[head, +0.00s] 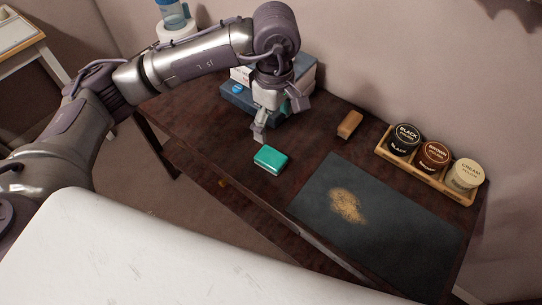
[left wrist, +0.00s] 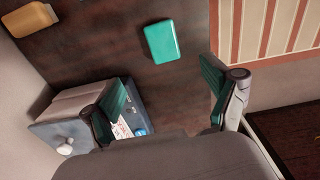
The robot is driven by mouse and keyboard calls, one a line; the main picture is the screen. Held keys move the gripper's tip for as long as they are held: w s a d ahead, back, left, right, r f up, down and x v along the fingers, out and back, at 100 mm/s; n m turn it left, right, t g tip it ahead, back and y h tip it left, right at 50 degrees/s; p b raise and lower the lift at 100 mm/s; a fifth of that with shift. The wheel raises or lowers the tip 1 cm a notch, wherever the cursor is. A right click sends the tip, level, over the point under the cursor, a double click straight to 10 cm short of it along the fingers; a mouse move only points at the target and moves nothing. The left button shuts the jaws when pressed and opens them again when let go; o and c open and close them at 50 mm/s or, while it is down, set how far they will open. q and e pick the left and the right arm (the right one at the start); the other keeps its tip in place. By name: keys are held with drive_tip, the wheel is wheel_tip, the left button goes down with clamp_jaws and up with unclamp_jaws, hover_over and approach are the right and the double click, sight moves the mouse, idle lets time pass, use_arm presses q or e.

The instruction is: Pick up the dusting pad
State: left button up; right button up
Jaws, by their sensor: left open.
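A teal pad with a pale lower edge, which looks like the dusting pad (head: 271,159), lies flat on the dark wooden table (head: 222,150) near its front edge. It also shows in the left wrist view (left wrist: 161,41), at the top middle. My left gripper (head: 279,121) is above the table, behind the pad in the head view and apart from it. Its fingers are spread and empty; in the left wrist view the gripper (left wrist: 163,92) shows dark green finger pads on both sides. My right gripper is in neither view.
Blue and white boxes (head: 237,98) stand right behind my left gripper. A brown block (head: 350,124) lies at the back. A wooden tray (head: 411,174) holds polish tins at right. A dark mat (head: 400,230) bears tan powder (head: 347,205). Bare table surrounds the pad.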

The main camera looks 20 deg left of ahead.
use_arm(q)
hover_over(271, 156)
drive_tip(key=f, duration=0.7)
drive_tip(key=shift+d+f+p, duration=0.3)
drive_tip(key=shift+f+p, duration=0.05)
drive_tip(key=f, duration=0.2)
drive_tip(key=f+p, duration=0.1)
drive_tip(key=f, duration=0.1)
drive_tip(key=shift+s+a+f, duration=0.1)
drive_tip(key=shift+s+a, duration=0.05)
drive_tip(key=shift+a, duration=0.15)
drive_tip(key=shift+f, duration=0.55)
drive_tip(key=c, duration=1.2)
drive_tip(key=shift+c, duration=0.2)
drive_tip(key=shift+r, duration=0.1)
